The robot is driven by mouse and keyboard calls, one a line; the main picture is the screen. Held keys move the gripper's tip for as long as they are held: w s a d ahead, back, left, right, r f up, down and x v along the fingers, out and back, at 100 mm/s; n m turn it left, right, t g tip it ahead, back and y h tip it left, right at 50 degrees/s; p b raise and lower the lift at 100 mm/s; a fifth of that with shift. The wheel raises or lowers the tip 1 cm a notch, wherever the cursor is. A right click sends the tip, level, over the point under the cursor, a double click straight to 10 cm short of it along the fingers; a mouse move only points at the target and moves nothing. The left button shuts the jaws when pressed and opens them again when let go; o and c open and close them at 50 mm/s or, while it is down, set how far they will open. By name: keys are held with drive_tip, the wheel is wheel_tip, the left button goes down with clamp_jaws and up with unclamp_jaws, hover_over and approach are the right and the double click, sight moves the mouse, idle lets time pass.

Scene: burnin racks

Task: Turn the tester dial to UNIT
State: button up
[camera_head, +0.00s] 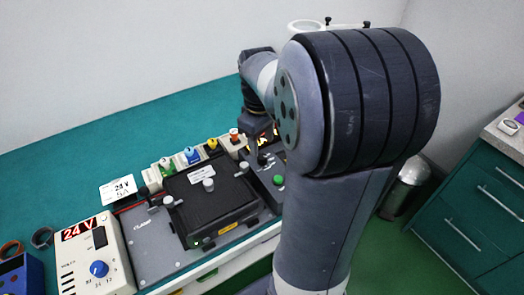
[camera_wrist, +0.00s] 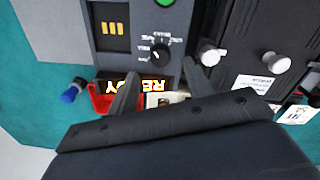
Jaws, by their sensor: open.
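The tester (camera_wrist: 125,30) is a grey panel that shows upside down in the wrist view. Its dial (camera_wrist: 160,54) is a round black knob with a small light pointer mark. Small white labels sit around the dial, too small to read surely. My gripper (camera_wrist: 160,74) is open and empty. Its two dark fingertips are apart on either side of the dial's near edge, and I cannot tell whether they touch it. In the head view my arm hides much of the tester, and my gripper (camera_head: 254,152) is over its panel.
A lit display reading READY (camera_wrist: 135,86) and a green button (camera_wrist: 166,2) are by the dial. A black clamped unit (camera_head: 215,200) with silver knobs stands beside the tester. A 24 V supply (camera_head: 92,262) is at lower left. Several coloured connectors (camera_head: 192,155) line the back.

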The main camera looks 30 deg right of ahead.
sight(262, 156)
wheel_tip(262, 156, down, 5)
idle(0.3)
drive_tip(key=c, duration=1)
